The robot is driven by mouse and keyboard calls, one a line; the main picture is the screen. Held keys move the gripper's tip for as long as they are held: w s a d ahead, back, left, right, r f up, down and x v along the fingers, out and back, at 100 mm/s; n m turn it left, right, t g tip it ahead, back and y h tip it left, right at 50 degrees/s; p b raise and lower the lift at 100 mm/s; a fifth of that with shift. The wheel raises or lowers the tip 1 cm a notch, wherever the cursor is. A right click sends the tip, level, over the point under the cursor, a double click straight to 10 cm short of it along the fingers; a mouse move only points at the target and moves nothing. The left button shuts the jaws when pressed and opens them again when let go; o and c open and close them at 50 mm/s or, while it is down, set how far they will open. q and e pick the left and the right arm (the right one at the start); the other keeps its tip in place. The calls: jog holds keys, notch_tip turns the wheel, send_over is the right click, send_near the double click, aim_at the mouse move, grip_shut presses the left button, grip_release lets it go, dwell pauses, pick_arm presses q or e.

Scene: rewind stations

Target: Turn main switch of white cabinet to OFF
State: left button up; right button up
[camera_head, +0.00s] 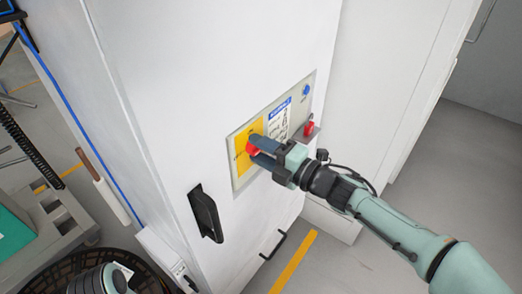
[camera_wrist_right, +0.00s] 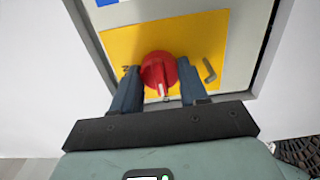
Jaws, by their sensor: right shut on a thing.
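The white cabinet (camera_head: 210,80) stands in the middle of the head view with a grey panel (camera_head: 247,177) on its front. The red main switch (camera_head: 252,149) sits on a yellow plate (camera_head: 242,163) on that panel. In the right wrist view the switch (camera_wrist_right: 159,72) is a round red knob with a white mark at its lower edge, on the yellow plate (camera_wrist_right: 205,38). My right gripper (camera_head: 262,152) is shut on the switch, one finger on each side of it. The plate's lettering is partly hidden by the fingers. My left gripper does not show clearly.
A black door handle (camera_head: 205,213) juts out below left of the panel. A blue button (camera_head: 306,90) and a red item (camera_head: 309,128) are at the panel's right. A grey cart (camera_head: 60,225) stands at left. Grey floor (camera_head: 480,140) is clear at right.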

dwell(0.3)
jog(key=o, duration=1.1)
jog(key=shift+c, duration=0.2)
jog(key=shift+f, duration=0.1)
jog(key=shift+f, duration=0.1)
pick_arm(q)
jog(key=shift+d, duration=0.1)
pick_arm(e)
jog(key=shift+f, duration=0.1)
